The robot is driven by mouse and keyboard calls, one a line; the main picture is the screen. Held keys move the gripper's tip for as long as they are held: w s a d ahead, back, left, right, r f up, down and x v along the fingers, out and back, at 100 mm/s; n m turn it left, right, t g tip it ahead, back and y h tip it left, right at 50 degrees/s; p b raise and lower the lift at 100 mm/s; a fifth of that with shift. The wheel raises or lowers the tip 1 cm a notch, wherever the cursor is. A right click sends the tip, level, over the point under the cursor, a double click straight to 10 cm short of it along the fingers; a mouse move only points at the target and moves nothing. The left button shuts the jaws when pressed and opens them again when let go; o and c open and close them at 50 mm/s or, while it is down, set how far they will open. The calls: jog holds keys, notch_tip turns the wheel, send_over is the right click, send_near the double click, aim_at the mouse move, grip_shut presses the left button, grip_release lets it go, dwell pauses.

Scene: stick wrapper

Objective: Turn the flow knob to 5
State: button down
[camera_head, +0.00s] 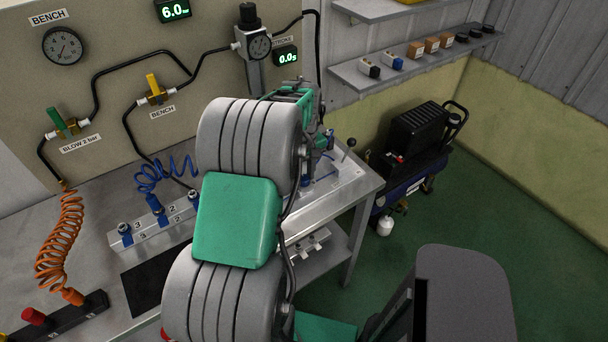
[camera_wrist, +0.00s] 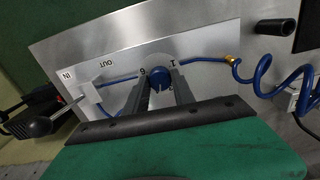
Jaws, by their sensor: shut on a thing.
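The flow knob (camera_wrist: 159,76) is a small blue round knob on a pale plate (camera_wrist: 205,47), seen in the wrist view. My gripper (camera_wrist: 160,88) is shut on it, one dark finger on each side. Scale marks show around the knob, but the fingers cover part of them and the set value cannot be told. In the head view my arm hides the knob and most of my gripper.
Blue tubing (camera_wrist: 211,79) runs from a brass fitting beside the knob to a coil at right. A lever with a black handle (camera_wrist: 36,127) stands at left. A compressor (camera_head: 412,150) stands on the green floor beyond the bench (camera_head: 340,197).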

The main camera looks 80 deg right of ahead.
aim_at(303, 178)
jog(key=m+b, duration=0.1)
jog(key=m, duration=0.5)
jog(key=m+b, duration=0.1)
jog(key=m, duration=0.4)
jog(key=shift+m, duration=0.4)
dwell(0.3)
jog(key=c, duration=1.1)
grip_release()
jog(key=shift+o, duration=0.2)
notch_tip(303, 178, up, 8)
jog(key=shift+f+b, duration=0.1)
jog(key=shift+b, duration=0.45)
